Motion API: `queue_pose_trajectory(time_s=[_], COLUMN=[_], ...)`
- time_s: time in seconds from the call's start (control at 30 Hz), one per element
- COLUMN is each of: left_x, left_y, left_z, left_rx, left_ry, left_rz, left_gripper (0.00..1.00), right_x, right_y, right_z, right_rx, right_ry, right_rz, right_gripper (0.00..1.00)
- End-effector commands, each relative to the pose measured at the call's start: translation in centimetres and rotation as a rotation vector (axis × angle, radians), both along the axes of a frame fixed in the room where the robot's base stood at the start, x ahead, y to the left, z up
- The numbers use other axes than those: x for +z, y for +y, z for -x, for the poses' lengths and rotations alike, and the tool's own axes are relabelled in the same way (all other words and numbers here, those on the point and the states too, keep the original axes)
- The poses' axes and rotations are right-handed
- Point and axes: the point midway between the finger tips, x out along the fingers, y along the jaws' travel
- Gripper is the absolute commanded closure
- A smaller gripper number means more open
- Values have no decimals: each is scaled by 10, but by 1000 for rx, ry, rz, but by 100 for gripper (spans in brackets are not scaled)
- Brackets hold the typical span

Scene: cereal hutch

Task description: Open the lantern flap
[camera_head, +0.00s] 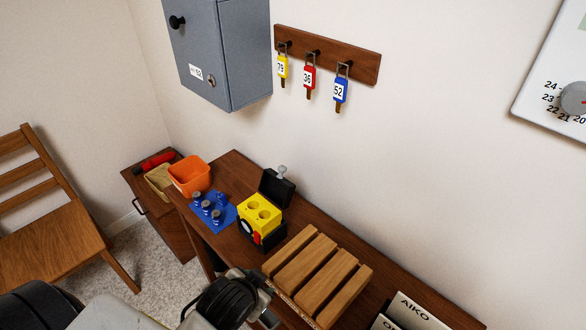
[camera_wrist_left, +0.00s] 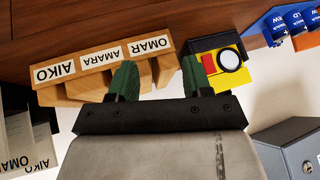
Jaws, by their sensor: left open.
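The lantern (camera_head: 259,216) is a yellow and black box on the wooden bench, with a red part and a round pale lens on its front. Its black flap (camera_head: 276,189) stands raised at the back, with a grey latch on its upper edge. Round wells show in the yellow top. In the left wrist view the lantern (camera_wrist_left: 232,72) appears beyond the right finger. My left gripper (camera_head: 268,300) is open and empty, in front of the lantern and apart from it. Its green fingers show in the left wrist view (camera_wrist_left: 159,78). My right gripper is not in view.
A slatted wooden rack (camera_head: 318,272) with name labels stands right of the lantern. A blue mat (camera_head: 225,222) with several dark cylinders and an orange bin (camera_head: 190,176) lie left. A grey cabinet (camera_head: 217,55) and a key rack (camera_head: 328,54) hang on the wall.

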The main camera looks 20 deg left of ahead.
Motion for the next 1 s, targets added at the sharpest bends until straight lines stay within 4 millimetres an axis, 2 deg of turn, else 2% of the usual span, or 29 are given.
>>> queue_pose_trajectory(time_s=[0.03,0.17,0.33,0.5,0.63,0.7,0.8,0.9,1.0], left_x=[14,51,113,187,231,247,258,258,249], left_y=[4,10,7,-17,-44,-60,-79,-90,-90], left_z=[-20,-65,-122,-164,-178,-181,-183,-185,-190], left_rx=[-22,-85,-222,-455,-690,-836,-1070,-1331,-1618], left_ry=[-94,-327,-673,-1059,-1311,-1421,-1540,-1600,-1591], left_rz=[-45,-158,-345,-596,-805,-919,-1086,-1250,-1403], left_gripper=[50,50,50,50,50,50,50,50,50], right_x=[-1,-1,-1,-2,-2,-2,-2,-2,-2], right_y=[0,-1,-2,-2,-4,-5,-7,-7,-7], right_z=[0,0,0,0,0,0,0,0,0], right_rx=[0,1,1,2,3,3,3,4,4], right_ry=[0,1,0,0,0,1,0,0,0], right_rz=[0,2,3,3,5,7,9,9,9], right_gripper=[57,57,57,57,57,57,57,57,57])
